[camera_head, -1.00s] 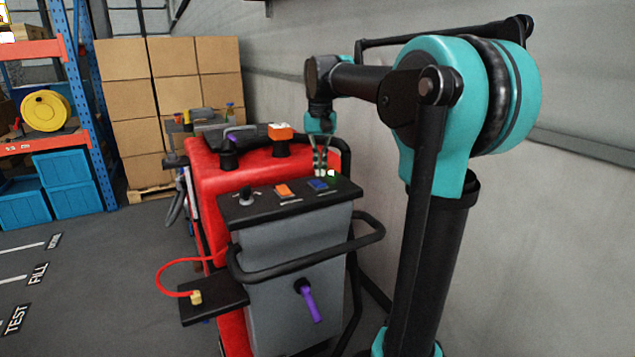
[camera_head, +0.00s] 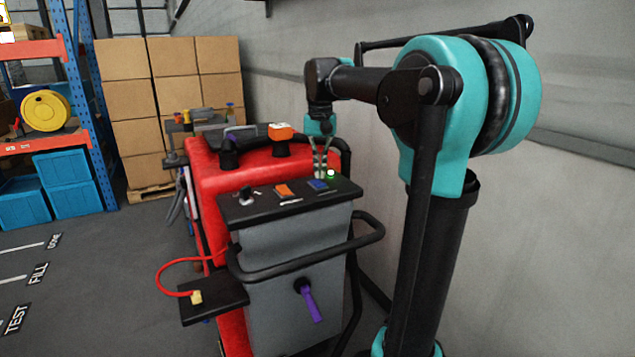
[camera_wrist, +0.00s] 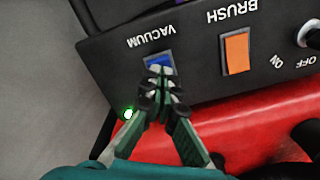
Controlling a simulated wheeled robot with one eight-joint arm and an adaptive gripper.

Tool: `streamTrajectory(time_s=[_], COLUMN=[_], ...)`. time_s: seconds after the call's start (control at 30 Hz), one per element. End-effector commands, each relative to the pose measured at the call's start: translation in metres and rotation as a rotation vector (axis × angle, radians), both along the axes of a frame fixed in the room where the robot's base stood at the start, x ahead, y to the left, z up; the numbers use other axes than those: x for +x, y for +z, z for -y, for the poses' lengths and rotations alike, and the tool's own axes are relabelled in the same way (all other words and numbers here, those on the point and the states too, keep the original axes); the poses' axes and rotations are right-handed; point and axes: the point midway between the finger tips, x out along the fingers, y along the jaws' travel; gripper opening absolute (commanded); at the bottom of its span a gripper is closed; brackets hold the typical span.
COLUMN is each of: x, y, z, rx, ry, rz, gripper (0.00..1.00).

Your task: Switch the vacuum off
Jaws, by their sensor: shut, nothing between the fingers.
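The vacuum switch is a blue rocker (camera_head: 318,185) on the black control panel (camera_head: 262,210) of a red and grey scrubber. In the wrist view the blue vacuum switch (camera_wrist: 153,59) sits beside the upside-down VACUUM label, partly hidden by my fingertips. My gripper (camera_head: 321,174) is shut and empty, pointing down at the panel's far edge by the switch. In the wrist view its fingertips (camera_wrist: 160,74) overlap the lower edge of the switch; I cannot tell whether they touch it. A green lamp (camera_head: 331,173) is lit near the switch, also in the wrist view (camera_wrist: 128,113).
An orange BRUSH switch (camera_head: 284,190) and a knob (camera_head: 246,194) marked ON and OFF share the panel. A black handlebar (camera_head: 300,258) curves around the front. A grey wall (camera_head: 560,220) stands close on the right. Open floor (camera_head: 110,270) lies left.

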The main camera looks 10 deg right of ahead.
Motion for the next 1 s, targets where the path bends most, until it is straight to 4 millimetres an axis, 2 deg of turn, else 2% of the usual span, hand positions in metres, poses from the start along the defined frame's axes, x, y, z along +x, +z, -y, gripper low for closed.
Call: streamTrajectory(time_s=[1.0], x=[0.0002], y=[-0.0067], z=[-0.0001], rx=[0.0], ry=[0.0], rz=[0.0], gripper=[0.0])
